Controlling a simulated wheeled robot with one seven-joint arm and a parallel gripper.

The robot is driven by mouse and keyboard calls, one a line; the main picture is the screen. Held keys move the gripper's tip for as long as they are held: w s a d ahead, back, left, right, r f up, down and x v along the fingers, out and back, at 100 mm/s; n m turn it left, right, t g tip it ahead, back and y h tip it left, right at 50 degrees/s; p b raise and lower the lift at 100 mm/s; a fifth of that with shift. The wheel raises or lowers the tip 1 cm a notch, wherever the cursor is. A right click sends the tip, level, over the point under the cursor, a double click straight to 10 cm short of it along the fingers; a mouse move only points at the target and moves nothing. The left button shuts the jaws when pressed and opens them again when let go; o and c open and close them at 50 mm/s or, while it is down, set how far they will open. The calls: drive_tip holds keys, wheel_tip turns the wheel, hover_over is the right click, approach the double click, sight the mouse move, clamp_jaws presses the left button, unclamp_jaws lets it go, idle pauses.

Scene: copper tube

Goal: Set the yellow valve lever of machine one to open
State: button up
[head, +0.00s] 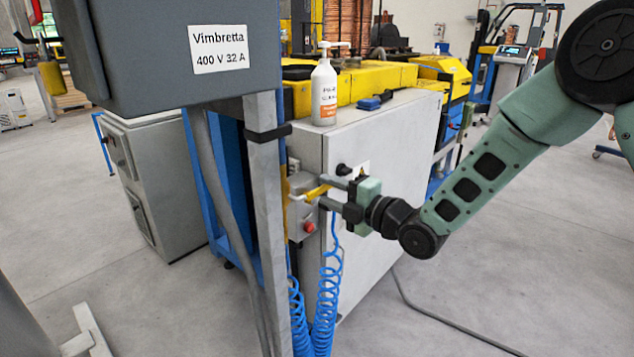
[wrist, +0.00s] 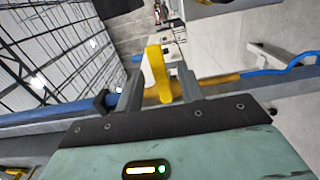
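The yellow valve lever (head: 317,192) sticks out from the front of the grey machine cabinet, beside a small grey box with a red button. It slants up to the right in the head view. My gripper (head: 327,191) is at the lever, one finger above it and one below. In the wrist view the lever (wrist: 158,75) lies between the two fingers of my gripper (wrist: 160,80), with a narrow gap visible on each side. The fingers are apart and do not appear to clamp it. The valve body behind the lever is partly hidden.
A grey post (head: 264,220) and a box labelled Vimbretta (head: 180,45) stand close to the left of the lever. Coiled blue hoses (head: 327,290) hang below. A white bottle (head: 324,90) stands on the cabinet (head: 385,160). The floor to the right is mostly clear, with a cable.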

sight(325, 190)
drive_tip(key=shift+p+x, duration=0.3)
drive_tip(key=shift+x, duration=1.8)
drive_tip(key=shift+c, duration=0.4)
clamp_jaws()
